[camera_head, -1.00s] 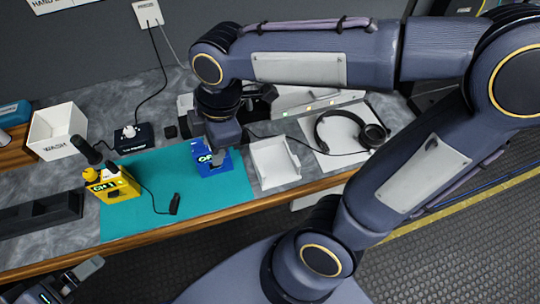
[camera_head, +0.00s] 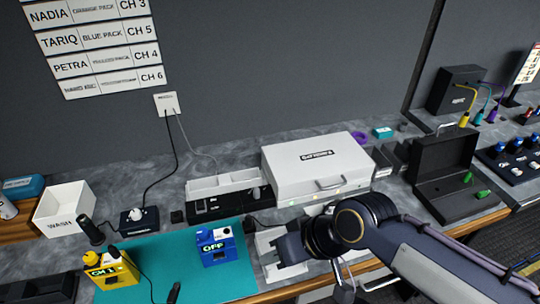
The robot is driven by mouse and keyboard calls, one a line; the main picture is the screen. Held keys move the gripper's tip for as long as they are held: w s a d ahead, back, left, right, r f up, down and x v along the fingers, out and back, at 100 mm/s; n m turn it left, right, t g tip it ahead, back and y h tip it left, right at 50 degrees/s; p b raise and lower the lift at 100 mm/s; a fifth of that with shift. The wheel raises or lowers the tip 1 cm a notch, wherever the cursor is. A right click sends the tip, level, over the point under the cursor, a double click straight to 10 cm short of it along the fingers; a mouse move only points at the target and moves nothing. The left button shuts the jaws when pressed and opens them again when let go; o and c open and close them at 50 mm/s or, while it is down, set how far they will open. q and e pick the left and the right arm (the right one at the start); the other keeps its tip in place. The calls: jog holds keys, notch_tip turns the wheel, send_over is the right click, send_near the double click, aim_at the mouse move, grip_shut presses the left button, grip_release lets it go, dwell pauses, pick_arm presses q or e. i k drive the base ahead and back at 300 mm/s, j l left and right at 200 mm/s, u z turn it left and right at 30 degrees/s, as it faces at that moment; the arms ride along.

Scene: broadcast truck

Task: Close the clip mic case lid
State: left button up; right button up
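A black case (camera_head: 444,158), which I take to be the clip mic case, stands on the counter at the right with its lid raised. Small green pieces (camera_head: 482,194) show at its inside and edge. My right arm comes in from the lower right, and its gripper (camera_head: 288,250) is low over the front of the counter, left of the black case and apart from it. Its fingers are hard to make out against the pale tray behind, so its opening is unclear. My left gripper is out of view.
A closed white case (camera_head: 318,168) stands at the back centre, left of the black case. A blue pack (camera_head: 222,247) and a yellow pack (camera_head: 112,274) sit on the teal mat (camera_head: 180,262). A black connector box (camera_head: 456,89) and a knob panel (camera_head: 512,158) stand right.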

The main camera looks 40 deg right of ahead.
aim_at(432, 158)
jog(key=k+l, duration=0.2)
jog(key=l, duration=0.15)
jog(key=k+l+z, duration=0.1)
jog(key=l, duration=0.25)
jog(key=k+z, duration=0.1)
jog(key=z, duration=1.8)
jog(key=i+l+z, duration=0.2)
jog(key=z, duration=0.25)
jog(key=i+l+z, duration=0.15)
jog(key=z, duration=0.25)
jog(key=i+j, duration=0.05)
jog(key=i, duration=0.05)
